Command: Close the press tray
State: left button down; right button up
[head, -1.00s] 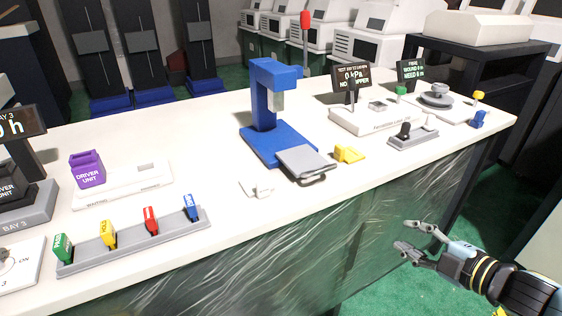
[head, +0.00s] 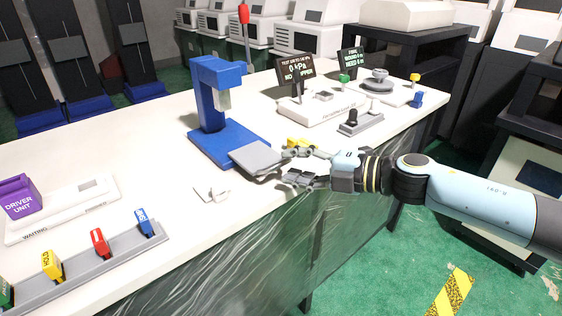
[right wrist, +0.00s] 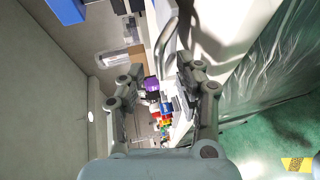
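The blue press (head: 208,100) stands on the white table. Its grey press tray (head: 256,157) sticks out of the blue base towards the front edge of the table. My right gripper (head: 288,166) is at the tray's front right corner, with its two fingers apart and nothing seen between them. The tray's front handle is mostly hidden by the fingers in the head view. In the right wrist view a curved grey handle (right wrist: 164,40) shows just beyond my open right gripper (right wrist: 156,84); I cannot tell whether they touch. My left gripper is in neither view.
A yellow block (head: 298,144) lies just behind my right gripper. A small white piece (head: 215,192) lies in front of the press. A rack of coloured tags (head: 92,262) is at left. A grey lever box (head: 361,122) and the pressure tester (head: 322,106) stand at right.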

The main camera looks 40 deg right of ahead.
aim_at(283, 163)
jog(key=shift+x, duration=1.7)
grip_shut()
jog(key=shift+w+r, duration=0.1)
jog(key=shift+w, duration=0.05)
